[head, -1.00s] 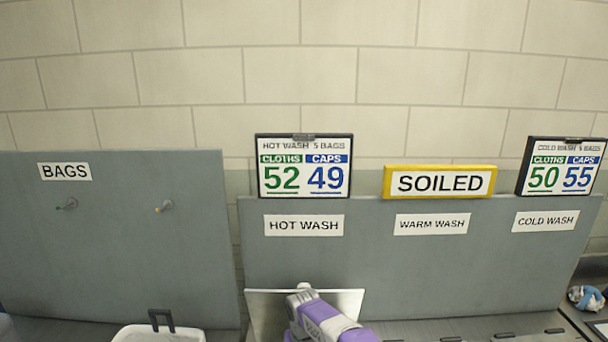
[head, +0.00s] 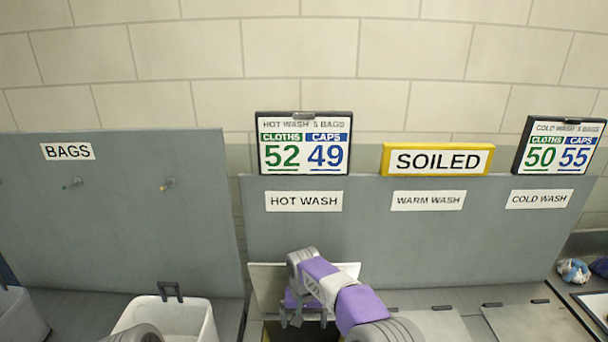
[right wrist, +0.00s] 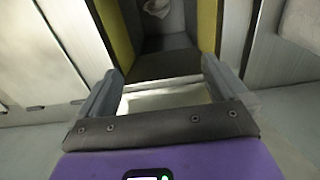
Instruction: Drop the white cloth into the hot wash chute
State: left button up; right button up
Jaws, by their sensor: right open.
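The hot wash chute (head: 270,331) is open below the HOT WASH label (head: 304,201), its pale lid (head: 265,285) raised. My right gripper (head: 305,320) is over the opening, pointing down. In the right wrist view its fingers (right wrist: 162,85) are apart with no cloth gripped between them. That view also shows the chute's yellow sides (right wrist: 113,30) and dark inside. A small pale crumpled thing, perhaps the white cloth (right wrist: 158,8), lies down inside the chute, cut by the top edge. My left gripper does not show.
A white bin (head: 205,322) with a dark handle stands left of the chute; another bin (head: 18,315) is at far left. Shut warm and cold wash lids lie to the right. Blue and white bundled items (head: 573,270) sit at far right.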

jog(key=shift+r, duration=0.1)
notch_tip(320, 180, up, 8)
jog(key=shift+f, duration=0.2)
dwell(0.4)
